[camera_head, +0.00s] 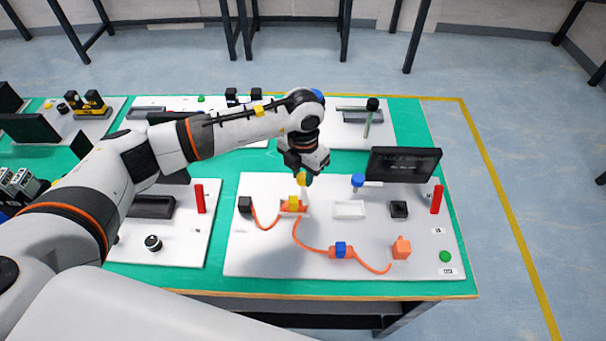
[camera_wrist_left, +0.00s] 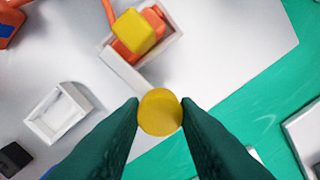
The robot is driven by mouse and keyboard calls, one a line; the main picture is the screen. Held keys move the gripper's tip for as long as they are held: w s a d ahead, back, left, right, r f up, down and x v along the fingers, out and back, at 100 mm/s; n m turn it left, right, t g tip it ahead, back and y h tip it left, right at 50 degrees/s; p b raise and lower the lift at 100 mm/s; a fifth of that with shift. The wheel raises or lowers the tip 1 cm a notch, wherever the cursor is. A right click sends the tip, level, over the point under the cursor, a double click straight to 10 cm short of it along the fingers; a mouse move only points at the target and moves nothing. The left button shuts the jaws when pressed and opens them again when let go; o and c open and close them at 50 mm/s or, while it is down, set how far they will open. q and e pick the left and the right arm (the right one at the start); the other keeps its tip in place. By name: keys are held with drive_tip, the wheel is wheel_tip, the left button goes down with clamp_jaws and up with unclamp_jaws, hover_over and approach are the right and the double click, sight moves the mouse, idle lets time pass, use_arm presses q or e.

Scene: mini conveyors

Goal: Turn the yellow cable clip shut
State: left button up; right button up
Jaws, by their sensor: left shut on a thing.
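The yellow cable clip (camera_head: 294,202) sits on an orange part in a white holder on the white board. It also shows in the left wrist view (camera_wrist_left: 134,31), a yellow block across the orange part (camera_wrist_left: 152,18). My left gripper (camera_head: 303,172) is shut on a yellow round-topped piece (camera_wrist_left: 160,112), just behind and above the clip. In the head view this piece (camera_head: 302,180) has a pale lower part pointing down near the clip. I cannot tell whether it touches the clip. My right gripper is not in view.
An orange cable (camera_head: 310,246) runs from the clip area through a blue clip (camera_head: 341,250) to an orange block (camera_head: 401,247). A blue-topped piece (camera_head: 357,181), an empty white holder (camera_head: 349,210), a black socket (camera_head: 399,209) and a dark sign (camera_head: 405,165) stand to the right.

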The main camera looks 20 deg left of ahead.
sight(303, 176)
use_arm(q)
drive_tip(key=shift+w+r, duration=0.1)
drive_tip(key=shift+r, duration=0.05)
drive_tip(key=o, duration=1)
drive_tip(key=shift+c, duration=0.2)
wheel_tip(303, 176, up, 12)
drive_tip(key=b, duration=0.2)
